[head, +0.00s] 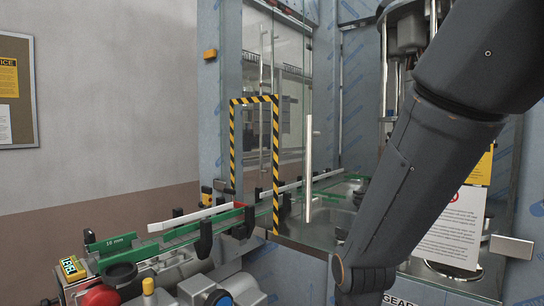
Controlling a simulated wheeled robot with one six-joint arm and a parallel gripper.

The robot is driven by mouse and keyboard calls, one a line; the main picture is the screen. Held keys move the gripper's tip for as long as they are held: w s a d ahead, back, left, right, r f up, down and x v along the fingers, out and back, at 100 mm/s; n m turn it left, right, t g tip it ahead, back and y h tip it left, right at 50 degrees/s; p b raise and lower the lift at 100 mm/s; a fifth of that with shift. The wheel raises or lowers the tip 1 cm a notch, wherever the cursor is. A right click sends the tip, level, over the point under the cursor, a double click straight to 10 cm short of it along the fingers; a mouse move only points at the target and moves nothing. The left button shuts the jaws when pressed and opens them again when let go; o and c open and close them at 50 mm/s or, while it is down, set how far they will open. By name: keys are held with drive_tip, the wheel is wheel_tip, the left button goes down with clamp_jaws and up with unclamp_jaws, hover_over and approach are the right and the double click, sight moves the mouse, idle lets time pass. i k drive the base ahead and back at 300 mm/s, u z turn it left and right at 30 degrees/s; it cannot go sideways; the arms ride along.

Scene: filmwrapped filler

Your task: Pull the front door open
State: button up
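A clear glass door panel (293,75) stands in the blue-filmed machine frame, left of centre in the head view. A pale vertical bar handle (308,168) runs along its right edge. A second, metal vertical handle (262,90) shows further left, behind or on the glass; I cannot tell which. I cannot tell whether the door stands ajar. My arm comes down from the upper right and bends near the bottom edge, right of the bar handle and apart from it in the picture. My gripper is outside the view.
A conveyor with green rails (170,233) runs from the lower left through a yellow-black striped opening (275,150). A red button (100,296) and motor parts sit at the lower left. A notice sheet (452,228) hangs at right. A board (18,95) hangs on the left wall.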

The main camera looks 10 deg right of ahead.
sight(454, 240)
drive_tip(key=u, duration=0.3)
drive_tip(key=i, duration=0.95)
drive_tip(key=z, duration=0.15)
